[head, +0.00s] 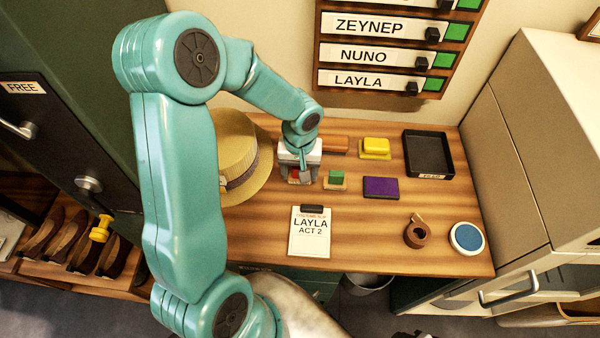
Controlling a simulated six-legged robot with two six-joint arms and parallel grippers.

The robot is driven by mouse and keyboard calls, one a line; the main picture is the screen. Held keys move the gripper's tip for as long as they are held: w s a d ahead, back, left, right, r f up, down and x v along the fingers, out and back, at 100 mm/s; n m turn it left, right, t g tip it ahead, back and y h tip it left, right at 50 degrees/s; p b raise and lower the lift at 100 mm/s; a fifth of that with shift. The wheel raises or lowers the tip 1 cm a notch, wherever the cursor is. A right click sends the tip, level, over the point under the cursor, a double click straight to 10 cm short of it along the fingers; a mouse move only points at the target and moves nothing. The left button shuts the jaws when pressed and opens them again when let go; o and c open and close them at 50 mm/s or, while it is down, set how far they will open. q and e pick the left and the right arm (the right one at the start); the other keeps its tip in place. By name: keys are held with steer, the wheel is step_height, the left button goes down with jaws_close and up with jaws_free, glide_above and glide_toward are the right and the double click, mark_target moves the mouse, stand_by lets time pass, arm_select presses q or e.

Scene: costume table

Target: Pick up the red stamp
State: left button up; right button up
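The red stamp (293,180) is mostly hidden under my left gripper (302,178); only a small red patch shows, on the wooden table just right of the straw hat. My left gripper points down over it, its grey fingers at the stamp. The frame does not show whether the fingers are apart or closed on it. I cannot tell whether the stamp touches the table. My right gripper is not in view.
A green stamp (336,176) stands close right of the gripper, with a yellow stamp (375,146) and purple pad (381,188) beyond. The straw hat (232,150) is close left. A clipboard (310,240) lies in front. A black tray (428,150) sits back right.

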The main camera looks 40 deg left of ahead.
arm_select(q)
step_height(320, 180, up, 19)
stand_by(0.4)
steer(key=shift+f, duration=0.1)
steer(key=o, duration=0.4)
steer(key=shift+c, duration=1.3)
steer(key=shift+o, duration=0.4)
